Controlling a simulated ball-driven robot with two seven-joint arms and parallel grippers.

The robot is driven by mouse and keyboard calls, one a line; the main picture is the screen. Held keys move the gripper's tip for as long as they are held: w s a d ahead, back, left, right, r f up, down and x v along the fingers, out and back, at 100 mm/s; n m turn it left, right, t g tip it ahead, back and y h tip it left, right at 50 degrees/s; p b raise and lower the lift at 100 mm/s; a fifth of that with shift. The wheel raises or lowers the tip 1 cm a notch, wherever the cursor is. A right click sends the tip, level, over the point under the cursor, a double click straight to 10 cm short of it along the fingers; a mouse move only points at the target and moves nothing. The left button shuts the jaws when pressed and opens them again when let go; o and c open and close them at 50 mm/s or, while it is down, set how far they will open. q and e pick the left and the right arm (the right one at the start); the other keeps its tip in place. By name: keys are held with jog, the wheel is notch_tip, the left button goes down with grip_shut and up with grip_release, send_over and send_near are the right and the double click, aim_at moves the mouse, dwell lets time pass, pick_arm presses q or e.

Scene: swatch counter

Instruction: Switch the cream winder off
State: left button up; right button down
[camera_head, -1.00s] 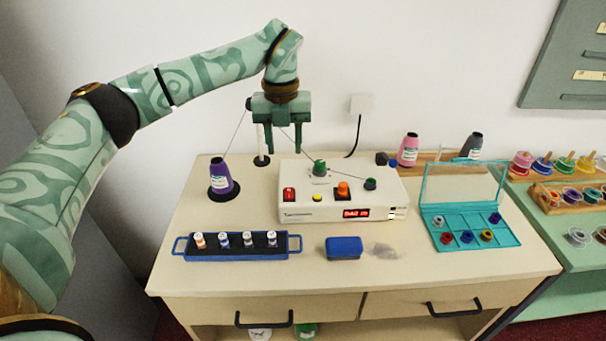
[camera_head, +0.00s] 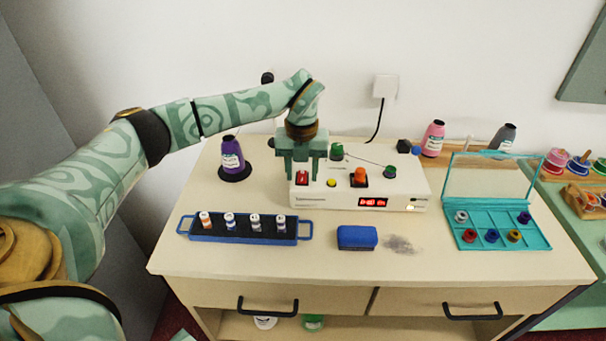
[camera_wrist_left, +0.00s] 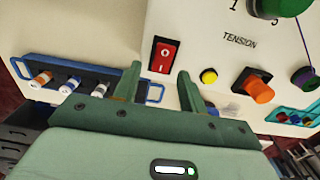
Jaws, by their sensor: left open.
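The cream winder (camera_head: 340,198) stands on the counter, with its red display (camera_head: 373,202) lit. Its red rocker switch (camera_head: 302,178) is at the left of the sloping panel; it also shows in the left wrist view (camera_wrist_left: 164,54) with two white marks. A yellow button (camera_wrist_left: 209,76) and an orange knob (camera_wrist_left: 259,92) sit to its right. My left gripper (camera_head: 302,177) is over the panel's left end, open and empty, its fingers on either side of the switch in the head view. In the wrist view the fingertips (camera_wrist_left: 158,76) lie just below it. I cannot tell whether they touch the panel.
A blue tray with several small spools (camera_head: 242,238) lies front left of the winder. A purple thread cone (camera_head: 231,155) stands behind left. A blue block (camera_head: 357,238) and a grey smudge (camera_head: 398,244) are in front. A teal open-lidded case (camera_head: 505,240) is at right.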

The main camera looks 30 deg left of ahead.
pick_arm(q)
jog(key=shift+f, duration=0.35)
grip_shut()
jog(key=shift+w+r+g+p, duration=0.15)
jog(key=shift+r+g+p, duration=0.1)
jog(key=shift+g+p, duration=0.2)
jog(key=shift+a+g+h, duration=0.15)
jog(key=shift+g+h, duration=0.1)
jog(key=shift+h, duration=0.15)
jog(key=shift+w+g+h, duration=0.2)
jog(key=shift+g+h, duration=0.2)
jog(key=shift+g, duration=0.2)
